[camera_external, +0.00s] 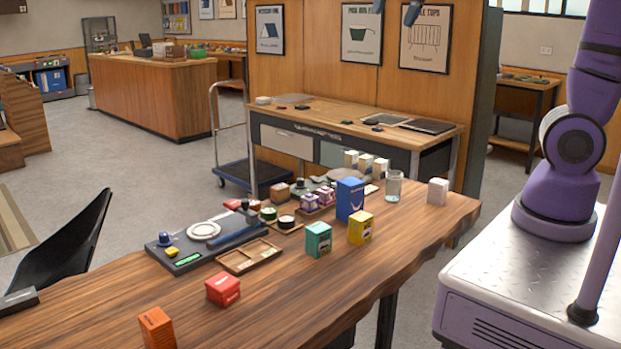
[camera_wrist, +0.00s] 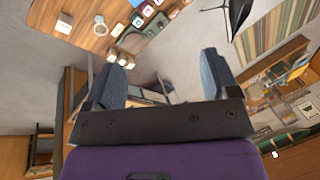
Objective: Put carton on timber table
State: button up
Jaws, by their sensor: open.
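The timber table (camera_external: 290,288) fills the front of the external view and bears several small cartons. A white carton (camera_external: 438,191) stands near its right end. A tall blue carton (camera_external: 350,199), a yellow carton (camera_external: 360,227) and a teal carton (camera_external: 318,239) stand close together. A red carton (camera_external: 223,289) and an orange carton (camera_external: 157,328) stand nearer the front. Which carton is meant I cannot tell. My gripper (camera_external: 395,10) shows only its fingertips at the top edge, above the table's level. In the wrist view my gripper (camera_wrist: 165,78) is open with nothing between its fingers.
A glass (camera_external: 393,186) stands between the blue and white cartons. A dark tray (camera_external: 190,262), a wooden divided tray (camera_external: 250,256) and small goods crowd the table's middle. A workbench (camera_external: 440,132) and a blue trolley (camera_external: 232,170) stand behind. The front middle of the table is bare.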

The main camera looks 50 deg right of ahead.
jog(key=s+d+f+n, duration=0.2)
jog(key=s+d, duration=0.1)
jog(key=s, duration=0.4)
jog(key=s+d+f+n+t+h, duration=0.1)
jog(key=s+d+f+n, duration=0.1)
jog(key=s, duration=0.4)
jog(key=s+d+f+n+t+h, duration=0.1)
jog(key=s+d+f+n, duration=0.1)
jog(key=s, duration=0.5)
jog(key=shift+s+d+f, duration=0.3)
jog(key=shift+d+f, duration=0.2)
jog(key=shift+d, duration=0.6)
